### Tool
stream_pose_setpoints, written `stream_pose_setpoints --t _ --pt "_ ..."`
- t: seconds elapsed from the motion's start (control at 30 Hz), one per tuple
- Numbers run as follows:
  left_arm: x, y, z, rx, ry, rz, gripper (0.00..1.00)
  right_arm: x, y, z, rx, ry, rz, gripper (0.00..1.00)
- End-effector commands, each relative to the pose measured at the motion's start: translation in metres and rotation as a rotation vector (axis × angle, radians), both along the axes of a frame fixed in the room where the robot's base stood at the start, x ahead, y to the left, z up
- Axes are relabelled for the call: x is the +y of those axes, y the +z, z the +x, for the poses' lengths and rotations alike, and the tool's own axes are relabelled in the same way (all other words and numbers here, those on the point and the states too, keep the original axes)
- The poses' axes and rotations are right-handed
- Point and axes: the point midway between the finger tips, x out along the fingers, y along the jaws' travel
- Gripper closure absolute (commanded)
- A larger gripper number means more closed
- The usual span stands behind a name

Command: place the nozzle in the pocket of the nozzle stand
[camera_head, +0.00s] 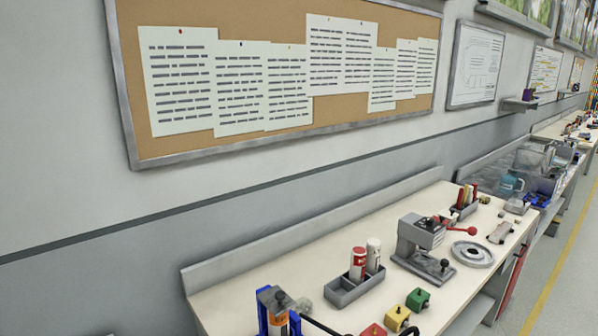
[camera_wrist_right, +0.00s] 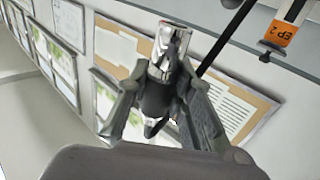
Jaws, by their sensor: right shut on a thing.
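The nozzle (camera_wrist_right: 158,85), a shiny silver tube with a dark collar, is held between the two fingers of my right gripper (camera_wrist_right: 165,95) in the right wrist view. The gripper is shut on the dark part, and the silver end points up in the picture. I cannot make out the nozzle stand or its pocket for certain in either view. Neither gripper shows in the head view, and my left gripper is in no view.
A workbench (camera_head: 235,303) holds a grey tray (camera_head: 345,293) with red and white bottles, a grey press (camera_head: 415,240), a round disc (camera_head: 472,253) and coloured blocks. A blue-and-grey device (camera_head: 272,305) is cut off below. An orange label (camera_wrist_right: 280,32) shows in the wrist view.

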Motion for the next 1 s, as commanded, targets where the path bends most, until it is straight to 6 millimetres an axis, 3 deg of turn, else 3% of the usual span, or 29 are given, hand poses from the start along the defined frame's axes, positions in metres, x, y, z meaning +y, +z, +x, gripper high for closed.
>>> stream_pose_setpoints --t 0.6,1.0 --pt "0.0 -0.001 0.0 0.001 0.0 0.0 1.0 0.0 -0.028 -0.087 0.001 0.005 0.004 1.0" --pt "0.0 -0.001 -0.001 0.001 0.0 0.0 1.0 0.0 -0.028 -0.09 -0.002 0.006 0.0 1.0"
